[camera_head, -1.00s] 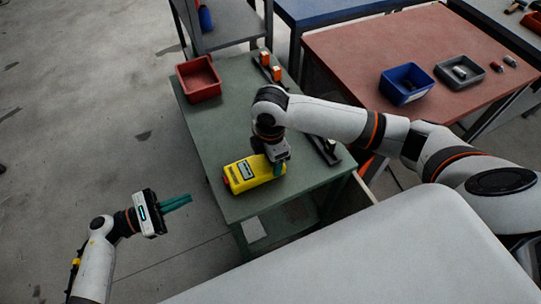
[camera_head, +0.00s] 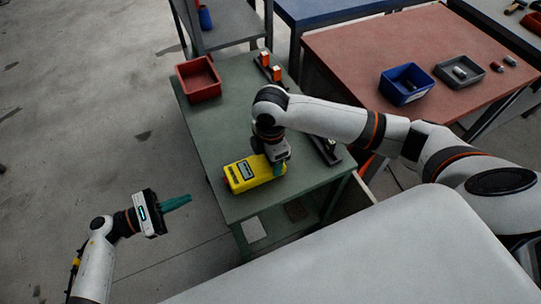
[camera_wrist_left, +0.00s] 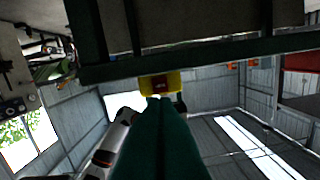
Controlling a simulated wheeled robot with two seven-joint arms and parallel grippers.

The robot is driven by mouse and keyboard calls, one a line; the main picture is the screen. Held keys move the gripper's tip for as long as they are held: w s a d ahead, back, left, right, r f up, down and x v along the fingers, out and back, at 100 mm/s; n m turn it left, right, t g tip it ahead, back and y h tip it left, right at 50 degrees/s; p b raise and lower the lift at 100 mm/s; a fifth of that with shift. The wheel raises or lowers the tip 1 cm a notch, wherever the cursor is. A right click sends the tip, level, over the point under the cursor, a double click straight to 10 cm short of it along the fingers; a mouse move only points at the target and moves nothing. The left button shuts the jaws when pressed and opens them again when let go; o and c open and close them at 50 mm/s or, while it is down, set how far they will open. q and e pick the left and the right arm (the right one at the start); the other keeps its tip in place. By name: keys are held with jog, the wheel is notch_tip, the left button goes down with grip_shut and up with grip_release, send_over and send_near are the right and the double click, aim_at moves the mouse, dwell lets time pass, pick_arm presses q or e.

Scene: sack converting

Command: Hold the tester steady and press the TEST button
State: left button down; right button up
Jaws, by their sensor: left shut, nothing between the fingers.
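The yellow tester (camera_head: 240,184) lies on the green table near its front edge, with a grey display on its top. In the left wrist view the tester (camera_wrist_left: 147,87) shows one end with a dark red patch, perhaps the TEST button, beyond my fingertips. My left gripper (camera_head: 188,199) is shut and empty, its teal fingers together, left of the table and apart from the tester. My right gripper (camera_head: 279,170) is at the tester's right end, pointing down. One teal finger shows at the near side; the other is hidden, so its grip is unclear.
The green table (camera_head: 213,128) also holds a red bin (camera_head: 199,79) at the back left and dark rails with orange pieces along its right side. A red-brown table (camera_head: 345,50) with a blue bin (camera_head: 406,85) stands right. The floor left of the table is clear.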

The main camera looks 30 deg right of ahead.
aim_at(216, 196)
dwell(0.8)
pick_arm(q)
jog(key=shift+s+a+r+n+t+y, duration=0.15)
jog(key=shift+n+t+y, duration=0.4)
jog(key=shift+t+y, duration=0.95)
jog(key=shift+s+a+f+n+t+y, duration=0.2)
jog(key=shift+n+t+y, duration=0.45)
jog(key=shift+t, duration=1.7)
jog(key=shift+s+a+r+n+t+y, duration=0.15)
jog(key=shift+s+n+t+y, duration=0.25)
jog(key=shift+t+y, duration=1.1)
jog(key=shift+w+t+h, duration=0.1)
jog(key=shift+t+h, duration=0.35)
jog(key=d, duration=0.9)
jog(key=shift+d, duration=0.35)
